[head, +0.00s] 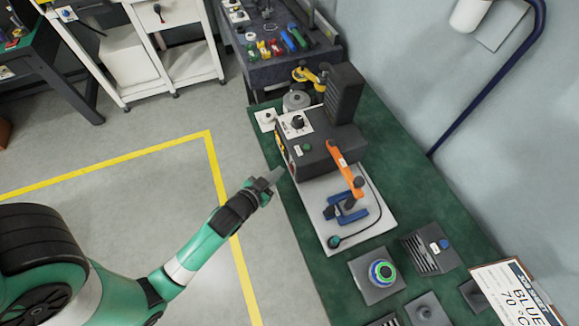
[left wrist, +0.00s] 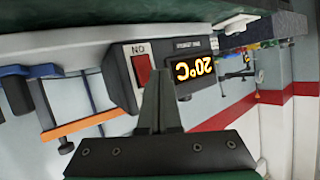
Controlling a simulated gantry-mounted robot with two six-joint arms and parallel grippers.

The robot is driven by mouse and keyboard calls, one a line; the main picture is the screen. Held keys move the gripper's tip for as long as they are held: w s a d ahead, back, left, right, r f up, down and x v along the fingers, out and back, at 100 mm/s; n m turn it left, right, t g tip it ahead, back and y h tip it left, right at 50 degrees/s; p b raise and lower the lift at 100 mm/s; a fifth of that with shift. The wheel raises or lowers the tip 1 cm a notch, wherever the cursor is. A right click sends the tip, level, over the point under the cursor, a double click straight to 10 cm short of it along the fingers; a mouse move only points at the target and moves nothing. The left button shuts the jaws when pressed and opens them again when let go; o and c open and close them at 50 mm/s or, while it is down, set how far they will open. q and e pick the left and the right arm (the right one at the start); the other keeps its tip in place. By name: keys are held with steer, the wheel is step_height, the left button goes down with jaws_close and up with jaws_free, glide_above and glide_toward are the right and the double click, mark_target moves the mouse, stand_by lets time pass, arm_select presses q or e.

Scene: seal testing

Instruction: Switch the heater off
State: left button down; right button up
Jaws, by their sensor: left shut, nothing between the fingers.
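The heater (head: 320,148) is a dark box at the back of the green-topped bench. Its front carries a red rocker switch, seen in the left wrist view (left wrist: 142,70) beside an upside-down label that looks like "ON". My right gripper is out of view.
A light plate (head: 357,235) in front of the heater bears an orange lever (head: 343,167) and a blue clamp (head: 345,212). A ringed block (head: 382,273) and a clipboard (head: 518,295) stand nearer. The floor left of the bench is clear.

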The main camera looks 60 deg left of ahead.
arm_select(q)
steer(key=shift+w, duration=0.15)
stand_by(0.4)
steer(key=shift+w+d, duration=0.1)
steer(key=shift+w, duration=0.15)
steer(key=shift+w+r, duration=0.1)
steer(key=shift+w, duration=0.25)
stand_by(0.6)
steer(key=shift+s, duration=0.15)
steer(key=shift+s+p, duration=0.3)
steer(key=shift+s, duration=0.3)
steer(key=s+p, duration=0.1)
steer(key=s, duration=0.2)
steer(key=s+p, duration=0.1)
steer(key=s, duration=0.1)
steer(key=shift+a+f+p, duration=0.3)
steer(key=shift+a+f, duration=0.1)
